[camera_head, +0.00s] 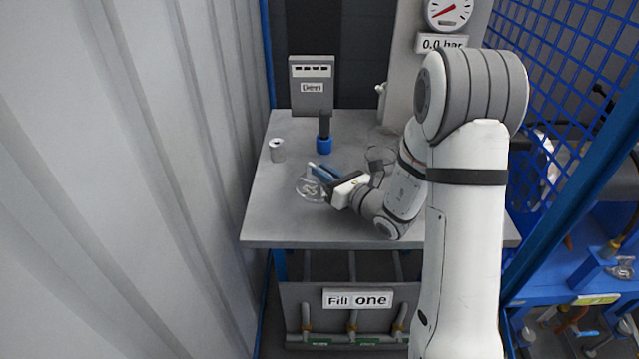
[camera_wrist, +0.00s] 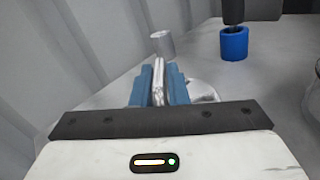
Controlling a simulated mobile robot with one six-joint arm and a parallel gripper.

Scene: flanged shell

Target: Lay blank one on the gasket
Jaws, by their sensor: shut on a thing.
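My gripper (camera_head: 318,178) is over the bench, its two blue fingers closed on a thin, pale silvery piece. In the wrist view my gripper (camera_wrist: 157,88) shows this held piece (camera_wrist: 158,82) standing edge-on between the fingers; I take it for blank one, but no marking is readable. A clear, shiny round thing (camera_head: 309,192) shows at the fingers in the head view, and part of it (camera_wrist: 203,91) shows right of them in the wrist view. I cannot tell whether it lies on the bench or is lifted. I cannot make out the gasket for sure.
The grey bench (camera_head: 280,218) has bare room in front. A silvery cylinder (camera_head: 277,152) stands at its left edge. A blue cylinder (camera_head: 323,145) sits under a dark post by a grey labelled box (camera_head: 312,75). A gauge (camera_head: 449,10) and blue mesh fence (camera_head: 560,70) are right.

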